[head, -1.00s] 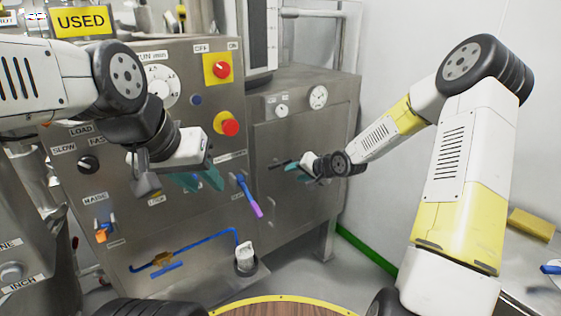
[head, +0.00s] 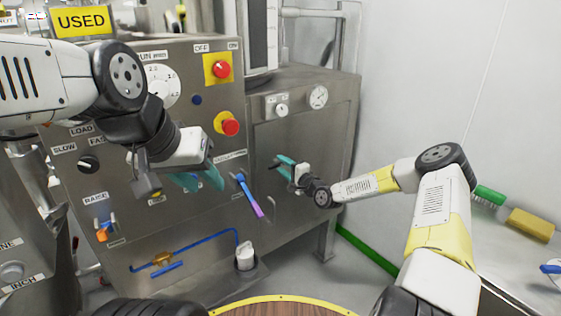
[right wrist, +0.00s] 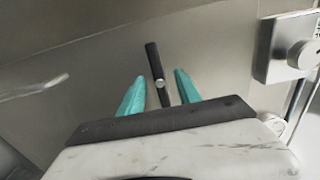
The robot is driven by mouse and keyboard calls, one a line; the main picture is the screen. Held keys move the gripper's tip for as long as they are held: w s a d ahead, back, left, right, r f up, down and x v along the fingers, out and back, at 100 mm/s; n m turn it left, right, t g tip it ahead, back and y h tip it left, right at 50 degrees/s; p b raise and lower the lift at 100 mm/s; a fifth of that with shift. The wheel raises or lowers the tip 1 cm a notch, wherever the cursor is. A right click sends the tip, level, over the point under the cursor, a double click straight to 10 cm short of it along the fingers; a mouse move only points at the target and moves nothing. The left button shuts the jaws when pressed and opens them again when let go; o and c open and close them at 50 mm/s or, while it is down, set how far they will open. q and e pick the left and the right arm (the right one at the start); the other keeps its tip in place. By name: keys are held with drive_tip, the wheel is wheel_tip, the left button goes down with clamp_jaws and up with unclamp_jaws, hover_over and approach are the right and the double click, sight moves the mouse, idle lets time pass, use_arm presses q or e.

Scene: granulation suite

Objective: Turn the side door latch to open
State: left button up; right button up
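The side door latch is a dark bar on a round pivot, seen in the right wrist view (right wrist: 153,60). It stands nearly upright there, leaning slightly left at its top. My right gripper (right wrist: 158,88) is open, with one teal finger on each side of the bar and visible gaps between. In the head view the right gripper (head: 285,169) is at the steel side door (head: 305,135), covering part of the latch. The door looks shut. My left gripper (head: 198,180) is open and empty in front of the control panel.
The control panel (head: 130,195) has a red emergency button (head: 230,127) and a blue-purple lever (head: 249,195) left of the door. A bent metal handle (right wrist: 40,90) is on the door. A knob box (right wrist: 290,48) sits to the right in the wrist view. A side table holds a yellow block (head: 531,225).

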drive_tip(key=shift+x, duration=0.85)
clamp_jaws()
